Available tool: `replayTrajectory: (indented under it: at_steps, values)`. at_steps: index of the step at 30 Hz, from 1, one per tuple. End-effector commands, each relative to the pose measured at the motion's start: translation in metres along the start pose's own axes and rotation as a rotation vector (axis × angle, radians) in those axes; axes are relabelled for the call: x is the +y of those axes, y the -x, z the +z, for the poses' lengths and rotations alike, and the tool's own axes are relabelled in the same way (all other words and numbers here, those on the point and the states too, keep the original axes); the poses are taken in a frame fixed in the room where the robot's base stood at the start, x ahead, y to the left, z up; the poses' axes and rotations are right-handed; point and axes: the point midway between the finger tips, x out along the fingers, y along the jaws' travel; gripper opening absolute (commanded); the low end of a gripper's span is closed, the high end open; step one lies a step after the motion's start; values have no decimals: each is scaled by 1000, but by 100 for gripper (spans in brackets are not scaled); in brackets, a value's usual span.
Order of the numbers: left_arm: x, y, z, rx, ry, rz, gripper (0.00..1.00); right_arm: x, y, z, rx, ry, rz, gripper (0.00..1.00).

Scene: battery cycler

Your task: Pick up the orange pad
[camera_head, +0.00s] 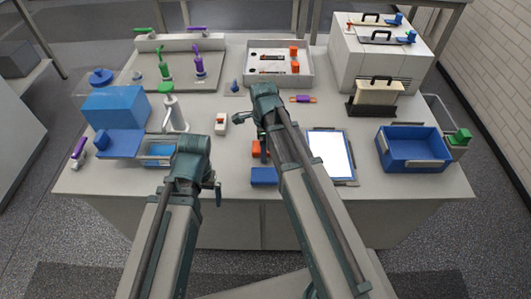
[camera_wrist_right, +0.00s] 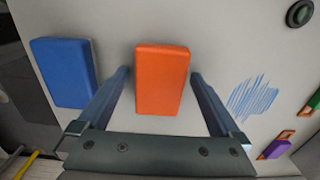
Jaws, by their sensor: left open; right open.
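The orange pad (camera_wrist_right: 162,78) is a flat rounded block on the light bench top. In the right wrist view it lies between the two open fingers of my right gripper (camera_wrist_right: 161,76), with a gap on each side. The head view shows the orange pad (camera_head: 257,148) partly hidden behind my right arm. The right fingers are hard to make out there. My left gripper (camera_head: 214,191) is open and empty, near the front edge of the bench, left of the pads.
A blue pad (camera_wrist_right: 65,73) lies left of the orange one in the wrist view. A tablet-like white panel (camera_head: 330,154) and a blue bin (camera_head: 414,148) stand to the right. A grey tray (camera_head: 249,74) sits at the back.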

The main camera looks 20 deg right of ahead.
Motion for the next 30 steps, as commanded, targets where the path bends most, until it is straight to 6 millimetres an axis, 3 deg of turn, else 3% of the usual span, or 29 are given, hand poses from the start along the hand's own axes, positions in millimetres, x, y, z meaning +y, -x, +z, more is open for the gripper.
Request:
replayTrajectory:
  at_steps: [4, 18, 30]
  values:
    - [0, 1, 0, 0, 0, 0, 100, 0, 1, 0, 0, 0, 0, 98]
    - [0, 1, 0, 0, 0, 0, 100, 0, 1, 0, 0, 0, 0, 14]
    - [-1, 8, 0, 0, 0, 0, 100, 0, 8, 0, 0, 0, 0, 12]
